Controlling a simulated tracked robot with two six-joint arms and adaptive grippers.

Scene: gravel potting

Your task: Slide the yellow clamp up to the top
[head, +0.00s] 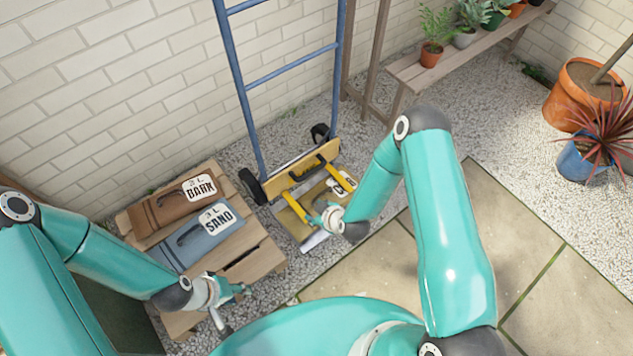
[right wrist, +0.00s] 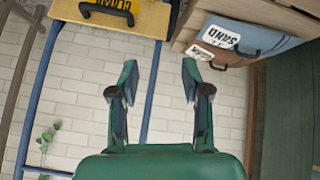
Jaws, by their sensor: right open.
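The yellow clamp (head: 308,172) is a pale board with a black handle and two yellow arms. It sits low on the blue hand truck (head: 240,95), over a tan bag (head: 301,216). In the right wrist view the clamp (right wrist: 146,22) shows upside down at the top, its handle and lettering partly cut off. My right gripper (right wrist: 157,82) is open and empty, apart from the clamp. In the head view it (head: 326,212) hangs in front of the bag, below the clamp's handle. My left gripper (head: 236,306) is open and empty by the crate's front right.
A wooden crate (head: 262,262) holds a brown bark bag (head: 160,210) and a blue sand bag (head: 190,247) on the left. The brick wall (head: 110,90) stands behind the truck. A plant bench (head: 405,72) and large pots are at right. Paving (head: 520,235) is clear.

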